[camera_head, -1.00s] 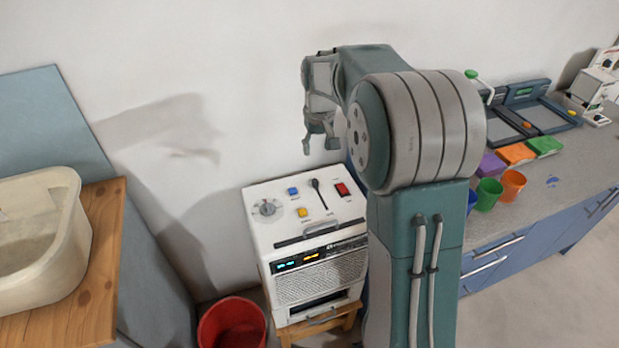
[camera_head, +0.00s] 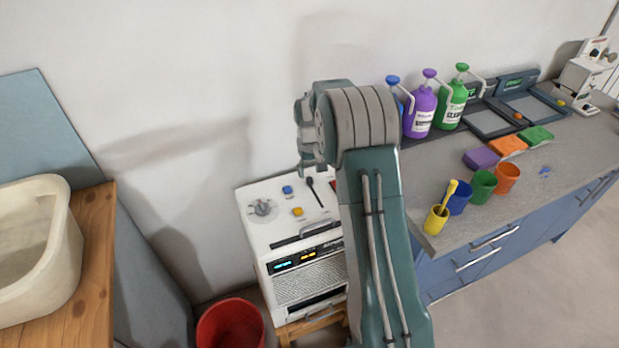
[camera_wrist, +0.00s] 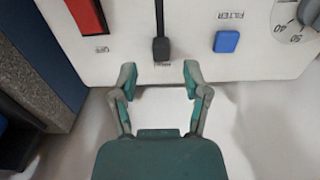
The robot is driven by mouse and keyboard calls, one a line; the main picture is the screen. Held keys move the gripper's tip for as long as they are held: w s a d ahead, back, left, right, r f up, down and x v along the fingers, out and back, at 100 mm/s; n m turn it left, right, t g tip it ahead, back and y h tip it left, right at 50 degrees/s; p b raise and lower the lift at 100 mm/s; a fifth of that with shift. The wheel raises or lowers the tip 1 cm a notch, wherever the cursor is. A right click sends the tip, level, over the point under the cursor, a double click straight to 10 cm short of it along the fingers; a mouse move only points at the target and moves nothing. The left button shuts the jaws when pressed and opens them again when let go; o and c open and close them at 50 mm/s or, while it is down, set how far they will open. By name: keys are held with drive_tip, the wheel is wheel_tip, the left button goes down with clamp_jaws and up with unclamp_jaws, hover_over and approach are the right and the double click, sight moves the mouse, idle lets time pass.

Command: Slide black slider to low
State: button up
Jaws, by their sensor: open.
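The black slider (camera_head: 316,191) is a dark lever with a wide end on the white panel box (camera_head: 262,233), between the blue button and where the arm covers the panel. In the wrist view the black slider (camera_wrist: 161,48) has its knob at the panel's near edge, partly over a label. My gripper (camera_wrist: 159,80) is open, its two fingertips apart to either side of the slider's line and just short of the knob, not touching it. In the head view my gripper (camera_head: 305,168) is beside the panel's far edge, partly hidden by my arm.
On the panel are a blue filter button (camera_wrist: 227,41), a red switch (camera_wrist: 86,14), a grey dial (camera_head: 261,208) and a yellow button (camera_head: 297,211). A red bucket (camera_head: 231,327) stands below. The counter (camera_head: 440,165) at right holds bottles and cups.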

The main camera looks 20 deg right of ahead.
sight(309, 179)
drive_tip(key=shift+a+f, duration=0.1)
drive_tip(key=shift+f, duration=1.65)
clamp_jaws()
